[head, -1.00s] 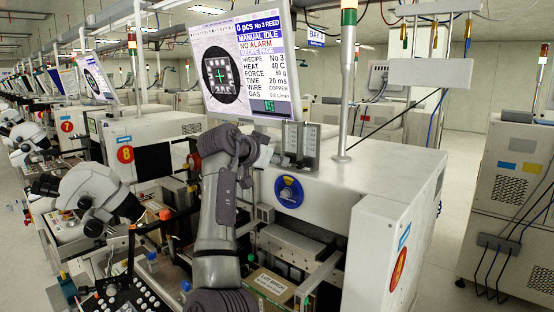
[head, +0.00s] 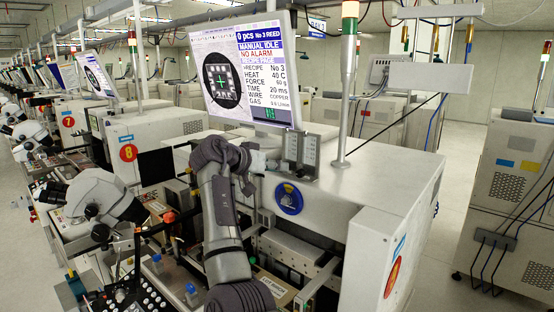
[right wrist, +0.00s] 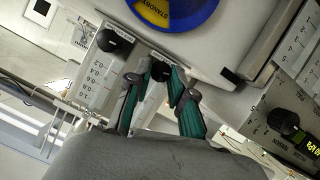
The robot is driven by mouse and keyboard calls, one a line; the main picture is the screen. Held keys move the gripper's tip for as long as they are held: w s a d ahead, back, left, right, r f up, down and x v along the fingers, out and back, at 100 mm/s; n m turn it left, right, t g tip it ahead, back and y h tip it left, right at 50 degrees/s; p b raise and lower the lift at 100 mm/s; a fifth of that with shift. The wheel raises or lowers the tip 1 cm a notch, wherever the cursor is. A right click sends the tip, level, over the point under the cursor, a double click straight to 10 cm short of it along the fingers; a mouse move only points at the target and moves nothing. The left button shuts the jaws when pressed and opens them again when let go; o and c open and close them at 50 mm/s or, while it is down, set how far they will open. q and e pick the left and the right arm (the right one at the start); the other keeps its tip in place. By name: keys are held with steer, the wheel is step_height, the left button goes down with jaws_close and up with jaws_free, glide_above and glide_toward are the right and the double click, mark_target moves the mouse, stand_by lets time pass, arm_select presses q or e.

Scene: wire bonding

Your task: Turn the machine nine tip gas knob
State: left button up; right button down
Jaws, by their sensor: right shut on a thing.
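Machine nine carries a flow-meter panel (head: 301,147) on its front edge, below the monitor. My right gripper (head: 264,162) is at the left side of this panel in the head view, its fingers small and hard to make out. In the right wrist view my right gripper (right wrist: 165,82) has its teal-padded fingers closed in around a small black knob (right wrist: 160,70), partly hidden by them. Another black knob (right wrist: 115,42) sits beside it at a scale plate (right wrist: 97,80). Which knob is the tip gas one cannot be read. My left gripper is not in view.
A blue round dial (head: 289,198) is on the front face below the panel; it also shows in the wrist view (right wrist: 175,10). The monitor (head: 245,70) stands above. A signal pole (head: 347,90) rises on the right. A microscope (head: 100,195) stands at the left.

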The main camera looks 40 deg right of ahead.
steer(key=shift+r+n+g+p, duration=0.1)
steer(key=shift+n+g+p, duration=0.35)
steer(key=shift+n, duration=0.15)
steer(key=c, duration=1)
jaws_free()
steer(key=shift+w, duration=0.1)
